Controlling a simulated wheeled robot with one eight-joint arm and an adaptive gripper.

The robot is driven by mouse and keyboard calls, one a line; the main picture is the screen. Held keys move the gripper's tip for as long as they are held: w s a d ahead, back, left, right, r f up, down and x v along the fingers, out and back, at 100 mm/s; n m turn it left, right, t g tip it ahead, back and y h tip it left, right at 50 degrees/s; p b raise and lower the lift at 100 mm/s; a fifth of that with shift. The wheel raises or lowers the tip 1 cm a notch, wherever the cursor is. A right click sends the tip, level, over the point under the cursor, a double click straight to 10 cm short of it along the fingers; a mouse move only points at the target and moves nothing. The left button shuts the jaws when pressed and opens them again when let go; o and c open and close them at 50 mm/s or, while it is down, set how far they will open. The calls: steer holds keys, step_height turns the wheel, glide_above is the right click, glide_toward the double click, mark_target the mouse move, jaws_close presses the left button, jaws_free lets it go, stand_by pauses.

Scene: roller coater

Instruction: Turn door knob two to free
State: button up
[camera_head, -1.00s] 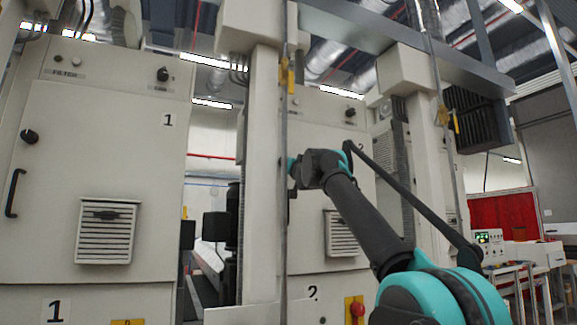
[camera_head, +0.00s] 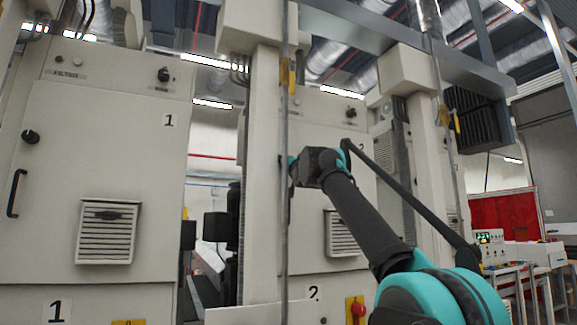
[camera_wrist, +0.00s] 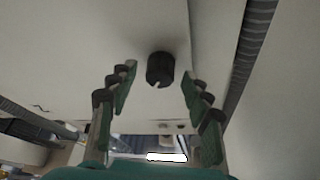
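A black round door knob (camera_wrist: 160,68) with a notch in its lower edge sits on the pale cabinet panel in the wrist view. My gripper (camera_wrist: 158,80) is open, with its green-padded fingers on either side of the knob. A gap shows on both sides, and neither finger visibly touches it. In the head view my arm reaches to the left edge of the door marked 2 (camera_head: 332,130). There the knob is hidden behind my arm and the thin upright pole, and the fingers cannot be made out.
A thin upright pole (camera_head: 284,220) stands in front of door 2's left edge, close to my arm's end. Door 1 (camera_head: 60,150) has its own black knob (camera_head: 30,136) and handle (camera_head: 15,193). A yellow box with a red switch (camera_head: 355,309) is below door 2.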

steer(key=v, duration=1.2)
stand_by(0.5)
steer(key=s+d+f+n+y, duration=0.2)
steer(key=s+d+n+y, duration=0.15)
steer(key=n, duration=0.35)
steer(key=shift+n+g, duration=0.3)
steer(key=x, duration=1.7)
steer(key=shift+w+a+r, duration=0.1)
steer(key=shift+w+a, duration=0.05)
steer(key=shift+w, duration=0.25)
steer(key=shift+c, duration=0.6)
jaws_close()
steer(key=shift+y, duration=0.25)
